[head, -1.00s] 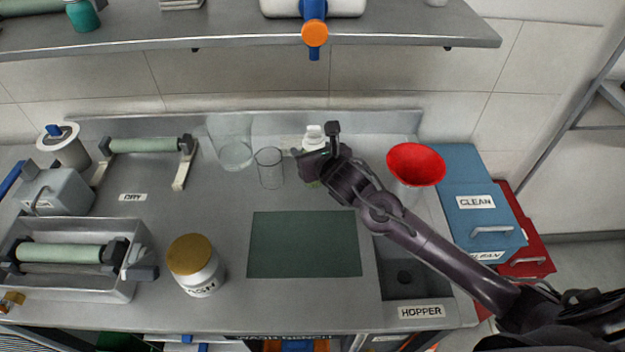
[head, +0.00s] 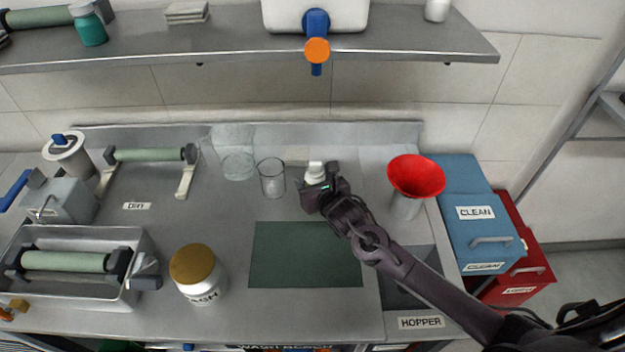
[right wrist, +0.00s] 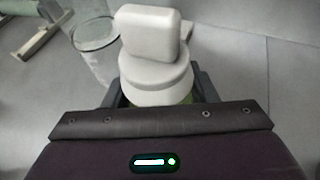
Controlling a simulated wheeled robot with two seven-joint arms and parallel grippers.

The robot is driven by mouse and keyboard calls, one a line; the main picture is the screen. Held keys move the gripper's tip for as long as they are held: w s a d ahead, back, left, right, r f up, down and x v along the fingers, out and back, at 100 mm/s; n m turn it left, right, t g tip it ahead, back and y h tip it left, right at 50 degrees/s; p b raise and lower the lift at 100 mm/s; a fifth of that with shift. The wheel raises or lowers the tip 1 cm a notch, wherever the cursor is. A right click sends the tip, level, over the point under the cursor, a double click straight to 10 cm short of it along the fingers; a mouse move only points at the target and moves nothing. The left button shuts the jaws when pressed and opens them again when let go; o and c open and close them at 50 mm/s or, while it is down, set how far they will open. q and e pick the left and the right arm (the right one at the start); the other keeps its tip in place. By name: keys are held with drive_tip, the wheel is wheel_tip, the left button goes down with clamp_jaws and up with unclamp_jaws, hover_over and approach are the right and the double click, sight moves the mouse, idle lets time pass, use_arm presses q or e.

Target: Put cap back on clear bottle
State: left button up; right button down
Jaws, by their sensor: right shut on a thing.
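A white-topped bottle (head: 315,170) stands out above my right gripper (head: 318,190) near the back middle of the bench. In the right wrist view its blocky white top (right wrist: 150,40) sits on a round white collar, with a little green below. My right gripper (right wrist: 152,92) is shut around it, with dark fingers on both sides. The lower part is hidden by the gripper, and I cannot tell whether its base touches the bench. No separate loose cap is recognisable. My left gripper is not in view.
A clear beaker (head: 272,180) and a larger clear vessel (head: 237,160) stand just left of my right gripper. A red funnel (head: 416,174) stands to the right. A gold-lidded jar (head: 193,268) is at front left. The green mat (head: 305,255) is bare.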

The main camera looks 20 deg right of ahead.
drive_tip(key=shift+r, duration=0.15)
drive_tip(key=c, duration=0.6)
unclamp_jaws()
drive_tip(key=shift+f, duration=0.25)
drive_tip(key=shift+r, duration=0.1)
drive_tip(key=shift+s, duration=0.15)
drive_tip(key=b+v, duration=0.2)
drive_tip(key=v, duration=1)
drive_tip(key=shift+r, duration=0.1)
